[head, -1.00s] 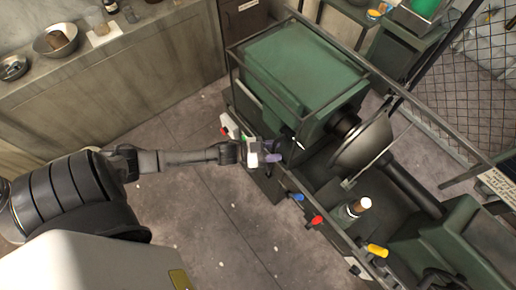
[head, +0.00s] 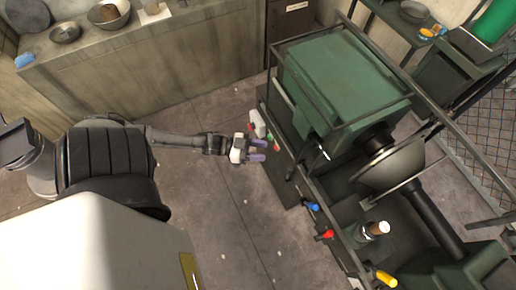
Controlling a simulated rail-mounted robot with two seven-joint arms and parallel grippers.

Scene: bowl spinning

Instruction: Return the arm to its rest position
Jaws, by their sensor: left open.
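My left arm reaches in from the left of the head view. Its gripper (head: 259,150) is open, with two purple fingertips apart and nothing between them. It hangs over the floor just left of the green spinning lathe (head: 345,85), close to a white switch box (head: 257,124) and small red and green buttons on the lathe's side. I cannot tell from this view whether it touches them; a gap seems to show. A metal bowl (head: 395,168) is mounted on the lathe's spindle. My right gripper is not in view.
Blue (head: 314,207), red (head: 326,235) and yellow (head: 386,279) handles stick out along the lathe's front. A bottle (head: 372,230) stands on the lathe bed. A counter (head: 150,60) with bowls runs along the back left. The floor (head: 215,220) between is clear.

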